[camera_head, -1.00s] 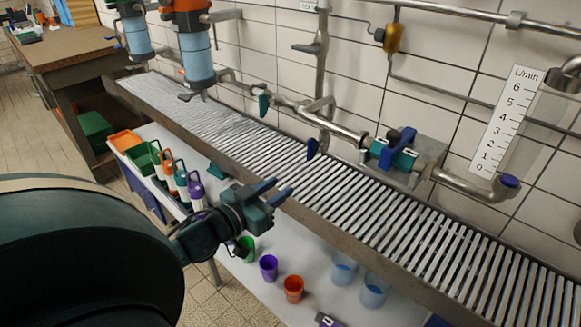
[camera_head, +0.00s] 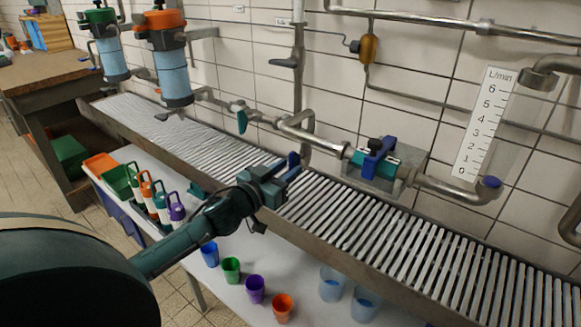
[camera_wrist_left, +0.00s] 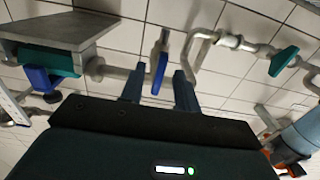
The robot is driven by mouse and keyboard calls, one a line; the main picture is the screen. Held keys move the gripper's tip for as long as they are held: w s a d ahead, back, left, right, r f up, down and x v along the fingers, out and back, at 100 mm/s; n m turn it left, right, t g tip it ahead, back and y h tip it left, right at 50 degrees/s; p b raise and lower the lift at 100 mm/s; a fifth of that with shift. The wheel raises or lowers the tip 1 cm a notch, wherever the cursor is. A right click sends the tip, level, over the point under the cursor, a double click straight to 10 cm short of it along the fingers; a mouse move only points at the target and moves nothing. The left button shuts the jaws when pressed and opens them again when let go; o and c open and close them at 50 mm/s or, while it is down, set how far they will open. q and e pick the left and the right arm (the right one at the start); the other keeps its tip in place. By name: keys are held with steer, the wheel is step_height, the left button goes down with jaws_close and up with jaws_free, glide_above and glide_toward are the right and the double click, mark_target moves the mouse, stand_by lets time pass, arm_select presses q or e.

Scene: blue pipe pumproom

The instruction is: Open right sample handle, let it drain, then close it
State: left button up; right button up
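The right sample handle is a blue lever on the pipe above the slatted drain; its top shows in the head view (camera_head: 293,159), partly hidden by my left gripper (camera_head: 284,174). In the left wrist view the blue handle (camera_wrist_left: 160,72) stands between the two finger tips of my left gripper (camera_wrist_left: 158,88). The fingers are open, with a gap on each side of the handle, and hold nothing. The green handle (camera_head: 242,121) is on the same pipe further left; it also shows at the right of the wrist view (camera_wrist_left: 284,61). My right gripper is not in view.
The slatted drain (camera_head: 400,231) runs below the pipe along the tiled wall. A teal valve with a blue lever (camera_head: 379,158) is right of the handle. Several cups, including an orange one (camera_head: 282,307), stand on the white table below. Blue filter cylinders (camera_head: 171,77) hang at left.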

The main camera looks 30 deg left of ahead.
arm_select(q)
steer(key=shift+w, duration=1.05)
steer(key=shift+d, duration=0.1)
steer(key=shift+c, duration=0.3)
jaws_close()
